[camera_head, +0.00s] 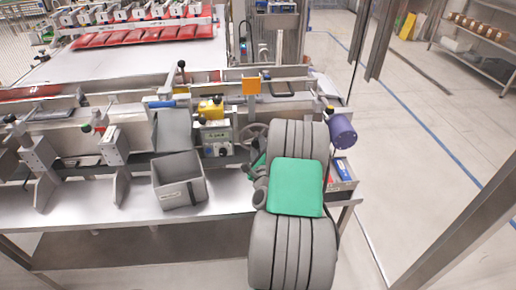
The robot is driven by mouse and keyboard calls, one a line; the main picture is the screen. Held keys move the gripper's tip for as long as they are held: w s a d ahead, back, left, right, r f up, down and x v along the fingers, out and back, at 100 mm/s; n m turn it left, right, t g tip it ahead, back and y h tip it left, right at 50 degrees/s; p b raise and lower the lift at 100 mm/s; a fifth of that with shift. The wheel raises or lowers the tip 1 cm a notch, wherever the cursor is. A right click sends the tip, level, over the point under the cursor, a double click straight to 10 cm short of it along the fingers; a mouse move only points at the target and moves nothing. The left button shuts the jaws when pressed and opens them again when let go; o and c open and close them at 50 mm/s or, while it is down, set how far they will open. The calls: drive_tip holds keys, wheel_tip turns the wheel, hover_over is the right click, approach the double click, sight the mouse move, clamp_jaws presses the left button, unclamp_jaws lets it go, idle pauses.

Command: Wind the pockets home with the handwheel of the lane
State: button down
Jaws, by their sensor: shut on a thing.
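The handwheel (251,135) is a grey spoked wheel at the front of the lane, just left of my big grey arm links. My arm with its green cover hides part of its right side. My gripper (257,158) is only partly visible at the lower right of the wheel. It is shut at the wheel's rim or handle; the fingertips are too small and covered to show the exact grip. The pockets of the lane cannot be made out clearly from here.
A grey open bin (180,192) stands on the bench left of the wheel. A grey control box (215,140) with a yellow part (210,109) sits beside it. A purple cylinder (343,131) is right of my arm. Red pouches (140,32) lie behind. The right floor is clear.

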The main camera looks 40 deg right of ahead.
drive_tip(key=n+b, duration=0.2)
drive_tip(key=n, duration=0.4)
drive_tip(key=shift+f+b, duration=0.15)
drive_tip(key=shift+b, duration=0.2)
drive_tip(key=n+b, duration=0.4)
drive_tip(key=n, duration=0.2)
drive_tip(key=shift+f+n+b, duration=0.15)
drive_tip(key=shift+n+b, duration=0.25)
drive_tip(key=n+b, duration=0.6)
drive_tip(key=b, duration=0.1)
drive_tip(key=shift+f, duration=0.15)
drive_tip(key=n+b, duration=0.4)
drive_tip(key=shift+r+n+b, duration=0.2)
drive_tip(key=shift+n+b, duration=0.6)
drive_tip(key=shift+b, duration=0.05)
drive_tip(key=c, duration=0.9)
unclamp_jaws()
drive_tip(key=shift+r, duration=0.1)
drive_tip(key=shift+o, duration=0.2)
